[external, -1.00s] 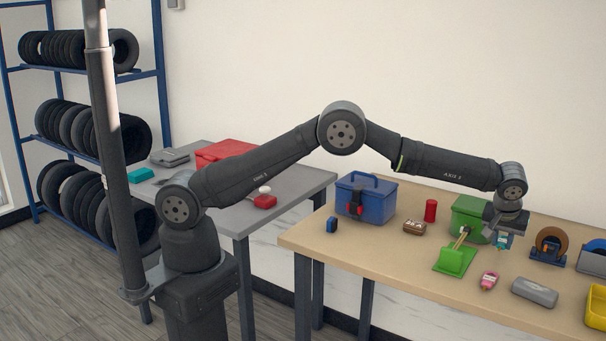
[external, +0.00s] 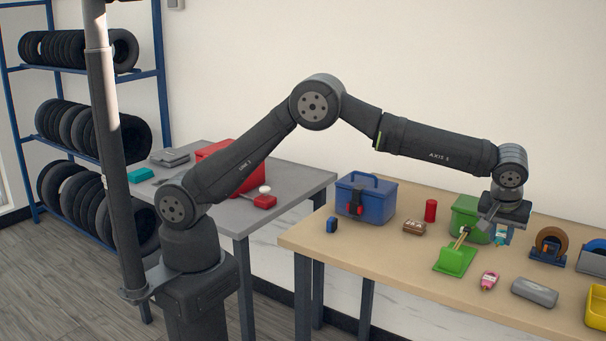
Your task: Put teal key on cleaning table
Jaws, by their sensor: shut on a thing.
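My gripper (external: 494,228) is at the right, low over the wooden table (external: 345,247), beside the green box (external: 464,213). It is shut on a small teal thing, the teal key (external: 503,236), which is small and partly hidden by the fingers. The key appears slightly above the tabletop. A grey table (external: 306,177) stands at the left behind my arm. The picture does not show which of the two is called the cleaning table.
A green dustpan with brush (external: 455,261), pink bottle (external: 489,281), grey case (external: 535,291) and tape dispenser (external: 549,245) crowd the gripper. A blue toolbox (external: 366,200) and red can (external: 430,210) stand left. The grey table holds a red box (external: 226,156) and a teal block (external: 140,174).

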